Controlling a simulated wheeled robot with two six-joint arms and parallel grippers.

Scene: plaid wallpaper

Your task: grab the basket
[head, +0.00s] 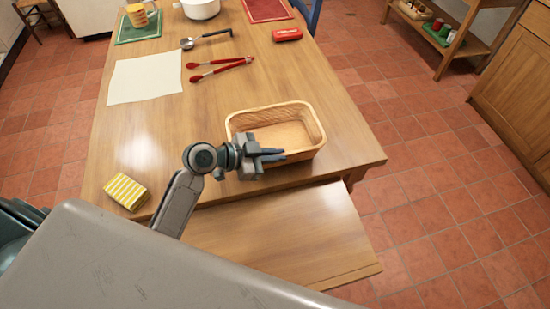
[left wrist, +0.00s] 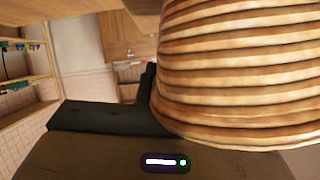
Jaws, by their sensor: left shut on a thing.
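A woven light-wood basket (head: 308,151) stands on the wooden table (head: 180,130) near its front right corner, upright and empty. My left gripper (head: 272,155) is at the basket's near side, toward its left end, and is shut on the basket's wall. The arm and fingers hide part of that wall. In the left wrist view, the basket's ribbed weave (left wrist: 235,75) fills the upper right, close to the camera, beside a dark finger (left wrist: 148,85). My right gripper is not in view.
Behind the basket lie red tongs (head: 220,69), a white sheet (head: 145,78), a ladle (head: 205,38) and a red case (head: 286,35). A yellow striped sponge (head: 126,191) lies at the front left. A lower wooden surface (head: 285,235) juts out in front.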

